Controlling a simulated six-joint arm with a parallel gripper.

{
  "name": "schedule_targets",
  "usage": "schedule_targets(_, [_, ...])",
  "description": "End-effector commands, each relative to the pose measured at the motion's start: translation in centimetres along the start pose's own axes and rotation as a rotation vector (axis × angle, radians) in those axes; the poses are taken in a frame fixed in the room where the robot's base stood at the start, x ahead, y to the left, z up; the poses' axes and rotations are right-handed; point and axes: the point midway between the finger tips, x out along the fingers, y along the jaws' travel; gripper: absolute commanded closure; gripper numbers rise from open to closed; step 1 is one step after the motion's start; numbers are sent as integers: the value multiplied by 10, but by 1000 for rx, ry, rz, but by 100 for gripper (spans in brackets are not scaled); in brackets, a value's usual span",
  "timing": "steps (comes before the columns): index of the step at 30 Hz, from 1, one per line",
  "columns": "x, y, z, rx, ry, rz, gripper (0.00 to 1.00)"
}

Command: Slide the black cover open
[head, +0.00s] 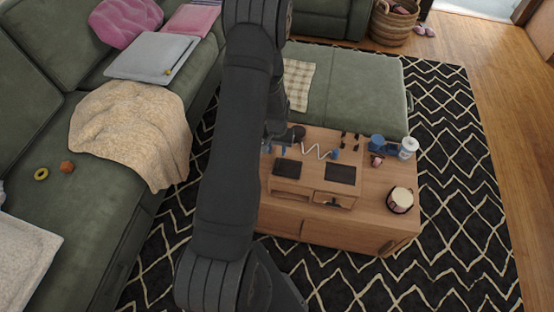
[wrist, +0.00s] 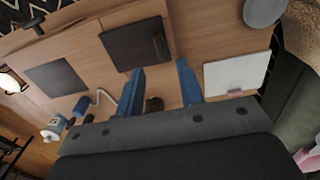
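Two black covers lie on a wooden unit on the table. In the head view, one (head: 286,167) is near my arm and the other (head: 340,174) is to its right. The wrist view shows a nearer cover (wrist: 130,46), with a dark strip along its right edge, and a farther cover (wrist: 55,78) at the left. My gripper (wrist: 160,67) is open and empty. Its two blue fingers are spread, with the left fingertip close to the nearer cover's lower edge; contact cannot be told. In the head view my arm hides most of the gripper.
The wooden table (head: 380,225) also holds a zigzag item (head: 318,152) with a blue end, a white-and-blue bottle (head: 408,148), a blue cup (head: 376,142) and a round dark-and-pink item (head: 399,199). A white flat item (wrist: 237,75) lies right of my fingers.

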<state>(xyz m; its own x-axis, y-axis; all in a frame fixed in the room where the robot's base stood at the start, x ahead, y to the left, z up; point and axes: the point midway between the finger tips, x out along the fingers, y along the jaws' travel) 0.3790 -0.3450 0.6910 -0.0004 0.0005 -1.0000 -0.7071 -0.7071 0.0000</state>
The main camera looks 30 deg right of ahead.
Motion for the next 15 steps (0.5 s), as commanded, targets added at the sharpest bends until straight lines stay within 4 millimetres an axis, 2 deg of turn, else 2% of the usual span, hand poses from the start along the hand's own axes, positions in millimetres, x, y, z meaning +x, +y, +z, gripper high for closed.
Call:
schedule_targets(1, [10, 0, 1, 0, -2, 0, 65])
schedule_targets(6, [38, 0, 1, 0, -3, 0, 65])
schedule_targets(15, [66, 0, 0, 0, -1, 0, 65])
